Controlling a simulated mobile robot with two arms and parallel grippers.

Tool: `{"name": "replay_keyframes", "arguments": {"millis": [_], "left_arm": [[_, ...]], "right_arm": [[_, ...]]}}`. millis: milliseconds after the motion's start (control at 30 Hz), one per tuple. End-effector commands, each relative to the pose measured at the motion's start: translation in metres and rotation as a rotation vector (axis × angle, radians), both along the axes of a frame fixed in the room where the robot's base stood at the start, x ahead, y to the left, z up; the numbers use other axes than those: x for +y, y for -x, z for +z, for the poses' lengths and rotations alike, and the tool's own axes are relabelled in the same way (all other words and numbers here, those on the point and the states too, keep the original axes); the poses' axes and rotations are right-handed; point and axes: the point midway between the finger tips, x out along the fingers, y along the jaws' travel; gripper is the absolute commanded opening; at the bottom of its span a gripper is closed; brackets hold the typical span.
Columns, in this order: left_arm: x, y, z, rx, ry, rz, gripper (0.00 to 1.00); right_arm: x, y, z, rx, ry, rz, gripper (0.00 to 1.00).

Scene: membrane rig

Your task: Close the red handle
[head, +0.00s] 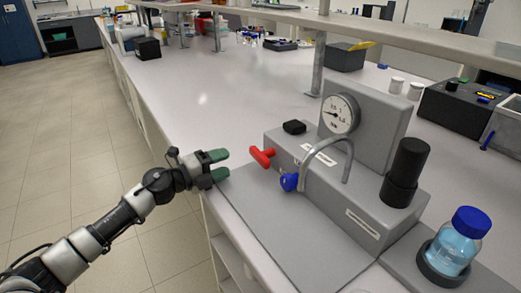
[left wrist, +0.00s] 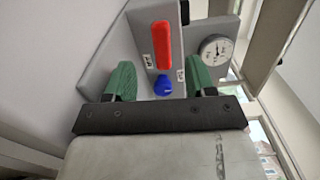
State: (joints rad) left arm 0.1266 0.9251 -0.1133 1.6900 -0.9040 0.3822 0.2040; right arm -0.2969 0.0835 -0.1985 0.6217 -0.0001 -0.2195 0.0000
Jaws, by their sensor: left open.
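The red handle (head: 262,157) sticks out from the front of the grey rig box (head: 345,190), left of a blue knob (head: 289,182). In the left wrist view the red handle (left wrist: 161,45) is a long upright bar, with the blue knob (left wrist: 162,86) below it. My left gripper (head: 219,166) has green fingertips and is open and empty. It is a short way left of the red handle, apart from it. In the left wrist view the handle lies ahead, between the two fingers (left wrist: 161,80). My right gripper is not in view.
A pressure gauge (head: 340,114) stands on the rig, and a curved metal tube (head: 346,150) arches beside the blue knob. A black cylinder (head: 405,172) and a blue-capped bottle (head: 459,241) are at the right. The white bench (head: 240,100) is clear behind my left gripper.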

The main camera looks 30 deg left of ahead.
Motion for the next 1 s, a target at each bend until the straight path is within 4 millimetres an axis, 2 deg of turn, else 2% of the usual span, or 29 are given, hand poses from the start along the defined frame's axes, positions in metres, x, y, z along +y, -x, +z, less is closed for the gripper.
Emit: {"name": "replay_keyframes", "arguments": {"millis": [167,600,767,1000], "left_arm": [[-0.009,-0.016,0.003,-0.004,0.003,0.001,0.55],[-0.046,-0.079,0.001,-0.002,0.003,0.000,0.55],[-0.052,-0.089,0.001,0.000,0.001,0.000,0.55],[-0.054,-0.091,0.000,0.000,0.000,-0.001,0.55]], "right_arm": [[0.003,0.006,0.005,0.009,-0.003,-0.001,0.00],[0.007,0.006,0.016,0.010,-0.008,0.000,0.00],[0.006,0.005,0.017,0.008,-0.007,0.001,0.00],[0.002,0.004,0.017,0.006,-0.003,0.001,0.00]]}}
